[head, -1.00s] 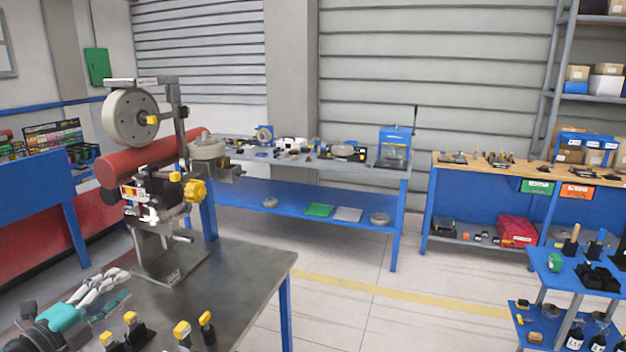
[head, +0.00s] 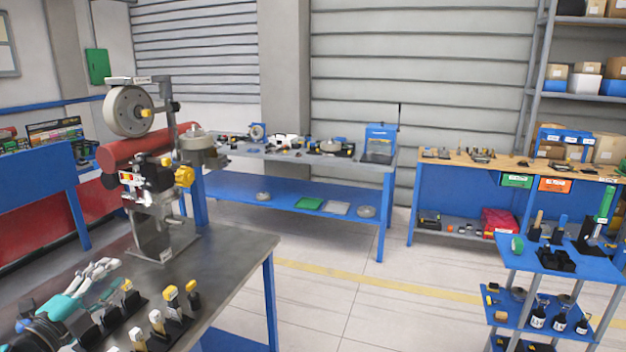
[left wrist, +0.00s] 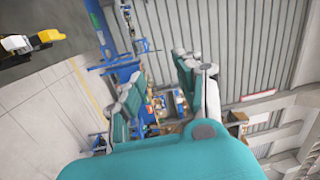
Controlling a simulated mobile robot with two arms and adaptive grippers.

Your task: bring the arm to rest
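My left gripper (head: 104,274) shows at the lower left of the head view, over the near left part of the grey metal bench (head: 222,268). Its wrist is teal and its fingers are grey and white. In the left wrist view the two fingers of the left gripper (left wrist: 160,70) stand apart with a gap between them. Nothing is held between them. My right gripper is in neither view.
A belt machine (head: 150,200) stands on the bench behind the left gripper. Yellow-topped tools (head: 157,320) stand in holders at the bench's front. A blue cart (head: 560,262) is at the right. The floor (head: 330,290) between is clear.

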